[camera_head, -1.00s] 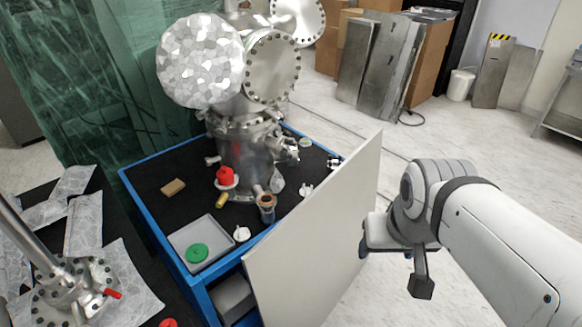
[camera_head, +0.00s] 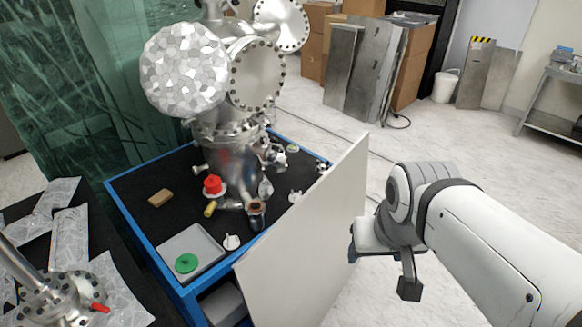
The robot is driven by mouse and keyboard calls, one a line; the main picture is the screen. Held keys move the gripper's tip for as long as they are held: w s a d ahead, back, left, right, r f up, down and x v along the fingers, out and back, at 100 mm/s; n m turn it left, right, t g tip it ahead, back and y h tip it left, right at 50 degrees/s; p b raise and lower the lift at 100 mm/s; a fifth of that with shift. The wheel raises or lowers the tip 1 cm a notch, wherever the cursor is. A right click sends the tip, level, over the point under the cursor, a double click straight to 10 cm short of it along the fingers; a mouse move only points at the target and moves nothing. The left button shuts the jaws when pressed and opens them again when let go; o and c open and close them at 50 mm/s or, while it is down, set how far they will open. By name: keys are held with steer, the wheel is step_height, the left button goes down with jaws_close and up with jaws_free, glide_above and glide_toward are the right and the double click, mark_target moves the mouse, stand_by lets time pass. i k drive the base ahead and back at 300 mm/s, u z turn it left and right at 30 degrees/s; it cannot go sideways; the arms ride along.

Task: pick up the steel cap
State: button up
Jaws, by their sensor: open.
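I cannot clearly tell which piece is the steel cap. Small metallic pieces lie on the black top of the blue cart (camera_head: 130,207): a fitting (camera_head: 201,170) left of the steel chamber (camera_head: 228,165), and another (camera_head: 323,167) near the right corner. A white, round capped piece (camera_head: 232,242) sits by the grey tray (camera_head: 200,244). One dark fingertip shows clearly; the other is partly hidden.
The pale upright panel stands between my arm and the cart. The tray holds a green disc (camera_head: 187,263). A red cap (camera_head: 212,185), a brass piece (camera_head: 210,209) and a tan block (camera_head: 160,198) lie on the cart. The floor right of the panel is open.

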mark_target(323, 167)
steer(key=z, duration=1.9)
steer(key=i, duration=2.35)
steer(key=u, duration=0.95)
steer(key=k, duration=0.1)
steer(key=u, duration=2.4)
